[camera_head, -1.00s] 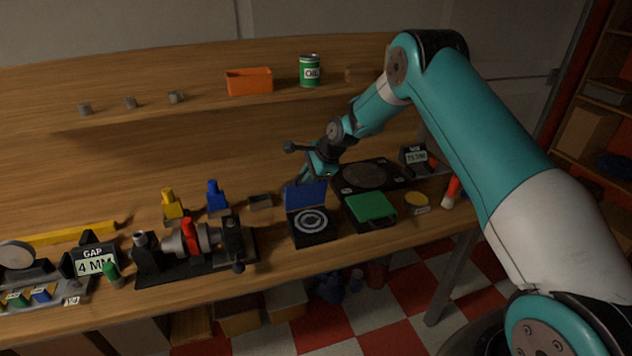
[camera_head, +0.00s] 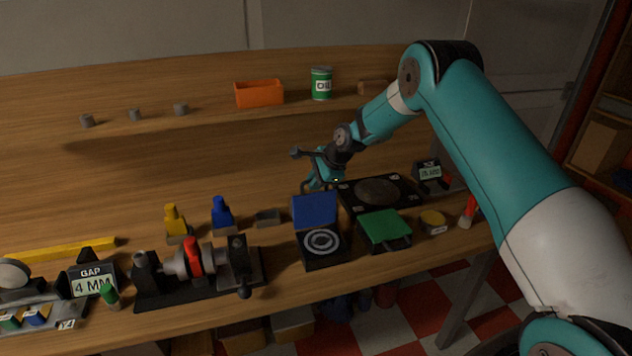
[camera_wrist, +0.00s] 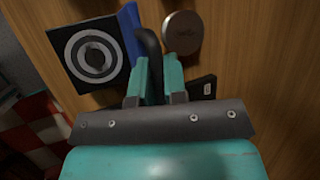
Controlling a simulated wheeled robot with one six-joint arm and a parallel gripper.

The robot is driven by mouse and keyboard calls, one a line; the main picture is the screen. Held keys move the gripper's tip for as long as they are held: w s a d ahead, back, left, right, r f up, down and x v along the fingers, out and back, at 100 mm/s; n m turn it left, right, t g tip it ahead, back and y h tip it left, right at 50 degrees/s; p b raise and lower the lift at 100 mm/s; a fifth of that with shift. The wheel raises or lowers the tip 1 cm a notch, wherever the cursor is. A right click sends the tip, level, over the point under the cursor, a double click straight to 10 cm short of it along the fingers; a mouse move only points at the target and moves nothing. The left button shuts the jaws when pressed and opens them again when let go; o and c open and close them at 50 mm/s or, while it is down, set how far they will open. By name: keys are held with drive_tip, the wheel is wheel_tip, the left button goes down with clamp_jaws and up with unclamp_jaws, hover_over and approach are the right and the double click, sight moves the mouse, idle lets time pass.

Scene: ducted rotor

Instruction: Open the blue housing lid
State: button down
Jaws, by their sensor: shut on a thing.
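The blue housing lid (camera_head: 314,211) stands open, roughly upright, at the back edge of its black housing (camera_head: 322,262). A grey and white ring shows inside the housing. In the wrist view the lid (camera_wrist: 129,32) is seen nearly edge-on, beside the housing (camera_wrist: 75,64). My gripper (camera_head: 313,186) is just behind the lid's top edge in the head view. In the wrist view its two teal fingers (camera_wrist: 155,78) are shut on a dark curved handle (camera_wrist: 149,46) next to the lid. Where the handle joins the lid is not clear.
A green-lidded box (camera_head: 384,228) and a black plate with a disc (camera_head: 376,191) stand right of the housing. A clamp-like fixture (camera_head: 195,265) with a red part is to the left. A small grey tray (camera_head: 268,217) and a blue-topped piece (camera_head: 222,212) sit behind left.

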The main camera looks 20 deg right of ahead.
drive_tip(key=c, duration=1.2)
unclamp_jaws()
drive_tip(key=b+v, duration=0.4)
drive_tip(key=v, duration=1.3)
drive_tip(key=shift+s+d+r, duration=0.1)
drive_tip(key=shift+r, duration=0.05)
drive_tip(key=s+a+r+n+g, duration=0.1)
drive_tip(key=s+a+r+n, duration=0.1)
drive_tip(key=s+a+n, duration=0.4)
drive_tip(key=s+a+r+n+g, duration=0.1)
drive_tip(key=s+a+r+n, duration=0.3)
drive_tip(key=s+a, duration=0.45)
drive_tip(key=s+a+f+n+g, duration=0.1)
drive_tip(key=s+n, duration=0.4)
drive_tip(key=s, duration=0.3)
drive_tip(key=s+a+f+n+g, duration=0.1)
drive_tip(key=s+n, duration=0.4)
drive_tip(key=s, duration=0.3)
drive_tip(key=s+a+f+n, duration=0.1)
drive_tip(key=s+a+n, duration=0.1)
drive_tip(key=s+n, duration=0.3)
drive_tip(key=shift+s+f+g, duration=0.15)
drive_tip(key=shift+s+g, duration=0.25)
drive_tip(key=shift+s, duration=1.05)
